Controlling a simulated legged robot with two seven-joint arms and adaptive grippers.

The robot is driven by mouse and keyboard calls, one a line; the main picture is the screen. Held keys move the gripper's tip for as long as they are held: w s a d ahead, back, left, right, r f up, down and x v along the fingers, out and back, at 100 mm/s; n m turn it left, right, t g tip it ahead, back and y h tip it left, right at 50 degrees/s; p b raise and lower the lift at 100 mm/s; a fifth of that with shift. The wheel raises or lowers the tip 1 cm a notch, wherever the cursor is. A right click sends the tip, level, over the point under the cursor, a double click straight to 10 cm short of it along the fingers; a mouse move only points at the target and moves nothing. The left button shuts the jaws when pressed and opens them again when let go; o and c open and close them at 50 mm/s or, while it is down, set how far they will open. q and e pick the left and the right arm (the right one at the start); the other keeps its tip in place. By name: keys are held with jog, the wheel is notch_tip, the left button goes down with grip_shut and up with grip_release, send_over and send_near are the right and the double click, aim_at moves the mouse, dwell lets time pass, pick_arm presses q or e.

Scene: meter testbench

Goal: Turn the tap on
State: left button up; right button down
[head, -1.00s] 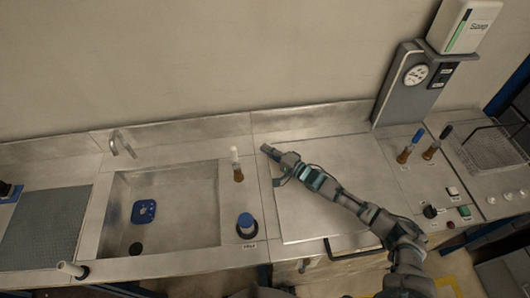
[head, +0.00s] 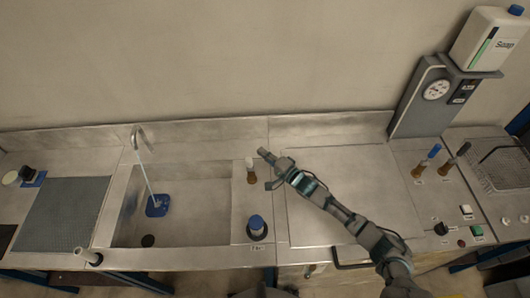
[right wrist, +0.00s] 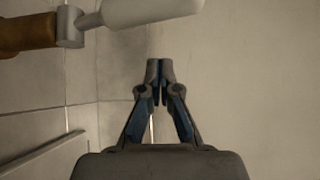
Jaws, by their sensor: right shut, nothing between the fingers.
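The tap spout (head: 138,133) stands behind the sink (head: 200,205), and a stream of water (head: 149,178) runs from it into the basin. The tap lever (head: 249,162), with a white handle and brown base, is right of the sink. It also shows at the top left of the right wrist view (right wrist: 150,10). My right gripper (head: 262,153) is shut and empty, close to the right of the lever in the head view. In the right wrist view the fingertips (right wrist: 160,68) are together, with a visible gap to the handle. My left gripper is not in view.
A blue sponge-like block (head: 157,206) lies in the sink near the drain. A blue-topped knob (head: 257,227) is in front of the lever. A gauge panel (head: 425,97), a soap bottle (head: 490,38) and two more levers (head: 429,160) stand at the right. The flat panel under my arm is clear.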

jog(key=shift+n, duration=0.5)
jog(key=a, duration=0.2)
jog(key=s+a+b, duration=0.1)
jog(key=a, duration=0.1)
jog(key=shift+a, duration=0.25)
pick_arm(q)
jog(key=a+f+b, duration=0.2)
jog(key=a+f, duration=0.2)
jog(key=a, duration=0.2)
pick_arm(e)
jog(key=shift+s+f+n+t+y, duration=0.2)
jog(key=shift+s+n+t+y, duration=0.25)
jog(key=shift+n+t+y, duration=0.05)
jog(key=s+n+y+b, duration=0.2)
jog(key=b, duration=0.1)
jog(key=s+d+n+y+b, duration=0.1)
jog(key=b, duration=0.1)
jog(key=shift+s+f+n+t, duration=0.3)
jog(key=shift+s+n, duration=0.05)
jog(key=shift+n, duration=0.05)
send_near(251, 165)
jog(key=w, duration=0.2)
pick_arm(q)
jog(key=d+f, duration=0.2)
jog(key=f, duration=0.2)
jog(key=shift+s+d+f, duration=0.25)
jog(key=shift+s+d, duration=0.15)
pick_arm(e)
jog(key=s+d, duration=0.8)
jog(key=shift+r, duration=0.35)
